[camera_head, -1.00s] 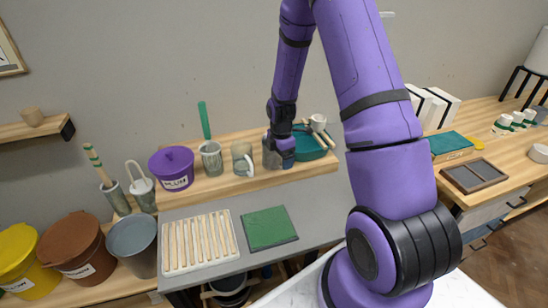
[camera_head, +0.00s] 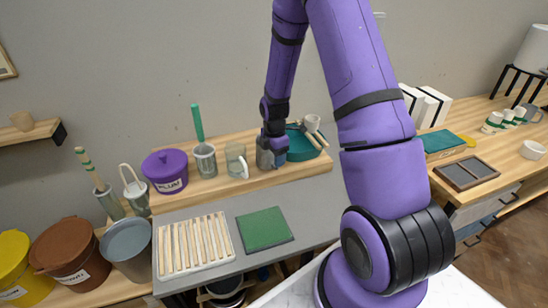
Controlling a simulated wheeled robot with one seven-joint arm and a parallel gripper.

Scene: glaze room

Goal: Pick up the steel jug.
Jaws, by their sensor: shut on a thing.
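The steel jug (camera_head: 264,157) is a grey metal vessel on or just above the wooden shelf behind the grey worktop. My gripper (camera_head: 277,153) is at the jug, coming from above and the right, and is shut on it. The gripper and wrist hide part of the jug. I cannot tell whether the jug's base touches the shelf.
A glass mug (camera_head: 236,160) stands just left of the jug, and a grey mug (camera_head: 205,160) holding a green-handled tool is beyond it. A teal bowl (camera_head: 303,146) with tools is close on the right. The grey worktop (camera_head: 310,200) has free room at right.

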